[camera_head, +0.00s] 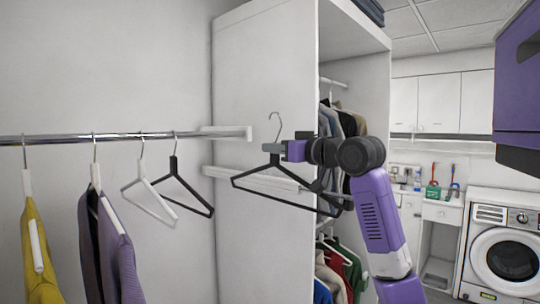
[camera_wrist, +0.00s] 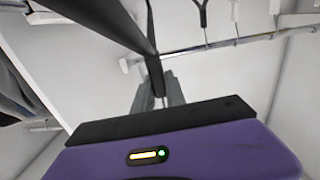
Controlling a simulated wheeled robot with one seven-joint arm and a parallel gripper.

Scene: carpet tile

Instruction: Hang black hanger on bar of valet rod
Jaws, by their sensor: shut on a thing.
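My gripper (camera_head: 271,148) is shut on the neck of a black hanger (camera_head: 290,205), just below its metal hook. The hanger hangs upright and empty, hook up, in front of the white cabinet side. The chrome bar (camera_head: 75,138) of the valet rod runs from the left edge to a white end piece (camera_head: 248,132). The held hook is apart from the bar, to the right of that end piece in the picture. In the wrist view, the black hanger (camera_wrist: 112,22) crosses close to the camera, and the bar (camera_wrist: 215,45) is behind.
The bar carries a yellow garment (camera_head: 40,250), a purple garment (camera_head: 105,250), a white hanger (camera_head: 150,195) and another black hanger (camera_head: 185,185). An open wardrobe with clothes (camera_head: 345,122) stands behind my arm. A washing machine (camera_head: 505,250) is at right.

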